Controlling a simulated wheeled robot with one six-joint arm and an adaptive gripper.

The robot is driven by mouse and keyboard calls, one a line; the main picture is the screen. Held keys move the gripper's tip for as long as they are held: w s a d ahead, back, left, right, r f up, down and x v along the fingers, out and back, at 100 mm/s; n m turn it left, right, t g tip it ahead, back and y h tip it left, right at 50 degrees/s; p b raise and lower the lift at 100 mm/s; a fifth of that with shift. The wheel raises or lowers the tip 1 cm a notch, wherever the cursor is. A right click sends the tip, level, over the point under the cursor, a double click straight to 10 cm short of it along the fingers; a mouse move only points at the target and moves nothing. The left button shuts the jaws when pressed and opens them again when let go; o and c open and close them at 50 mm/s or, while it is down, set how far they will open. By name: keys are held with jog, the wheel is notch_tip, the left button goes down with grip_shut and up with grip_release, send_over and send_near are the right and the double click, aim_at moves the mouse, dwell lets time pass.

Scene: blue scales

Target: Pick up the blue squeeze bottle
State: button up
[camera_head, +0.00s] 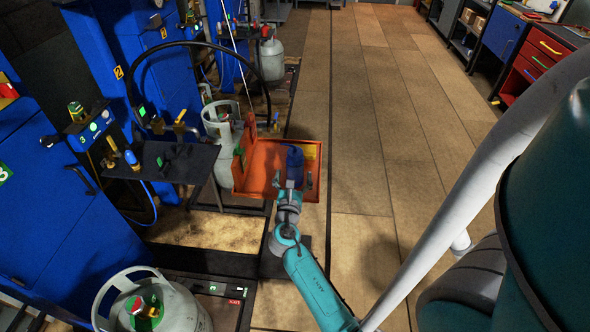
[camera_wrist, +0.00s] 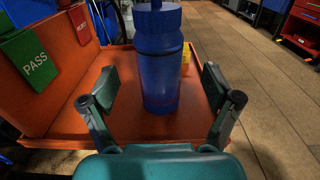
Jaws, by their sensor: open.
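The blue squeeze bottle (camera_wrist: 158,62) stands upright on an orange tray (camera_wrist: 125,120) in the wrist view, and its top is cut off by the frame edge. My gripper (camera_wrist: 162,88) is open, with one dark finger to the left of the bottle and one to the right. Both fingers look apart from the bottle, with gaps on either side. In the head view the bottle (camera_head: 293,158) stands on the tray (camera_head: 262,178) just beyond my gripper (camera_head: 291,184), which partly hides its lower part.
A yellow item (camera_wrist: 187,52) sits behind the bottle. Green and red tags (camera_wrist: 31,57) hang on the tray's raised left panel. A grey gas cylinder (camera_head: 222,130) stands left of the tray, and a dark shelf (camera_head: 175,160) lies further left. The floor (camera_head: 365,130) to the right is clear.

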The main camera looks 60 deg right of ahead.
aim_at(295, 163)
jog(key=shift+x, duration=3)
jog(key=shift+w+f, duration=0.1)
jog(key=shift+f, duration=0.05)
jog(key=c, duration=1.5)
